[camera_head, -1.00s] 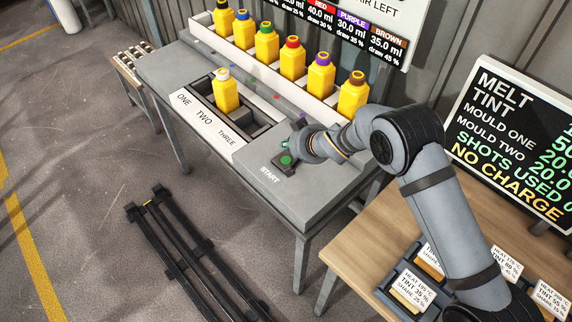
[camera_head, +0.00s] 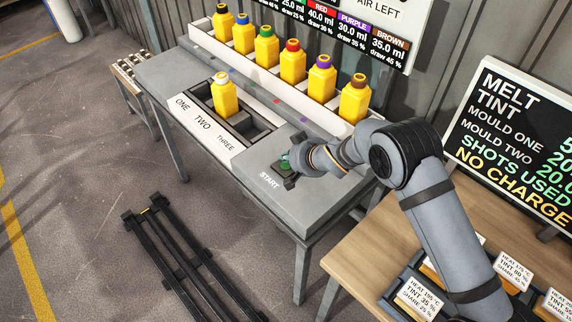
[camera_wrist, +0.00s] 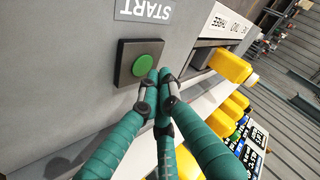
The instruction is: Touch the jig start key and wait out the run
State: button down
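The green start key (camera_head: 284,164) sits in a dark square housing beside the START label (camera_head: 269,181) on the grey bench. In the wrist view the key (camera_wrist: 143,66) shows as a round green button, unlit as far as I can tell. My gripper (camera_wrist: 158,75) has its teal fingers closed together, with nothing between them. Its tips are at the key's edge in the wrist view; I cannot tell whether they press it. In the head view my gripper (camera_head: 287,156) partly hides the key. A yellow can (camera_head: 224,98) with a white cap stands in the jig (camera_head: 222,139), apparently in its middle slot.
A row of several yellow cans (camera_head: 293,62) with coloured caps stands in a white rack (camera_head: 205,37) behind the jig. A wooden table (camera_head: 362,266) with labelled trays and a MELT TINT board (camera_head: 510,140) are at the right. A black floor rail (camera_head: 180,250) lies in front.

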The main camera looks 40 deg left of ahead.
aim_at(287, 166)
dwell(0.8)
jog(key=shift+f+b, duration=0.45)
jog(key=shift+f, duration=0.3)
dwell(0.4)
jog(key=shift+r, duration=0.15)
dwell(0.3)
jog(key=shift+r+p, duration=0.35)
jog(key=shift+r, duration=0.25)
jog(key=shift+r, duration=0.1)
jog(key=shift+r+p, duration=2.2)
jog(key=shift+r, duration=0.2)
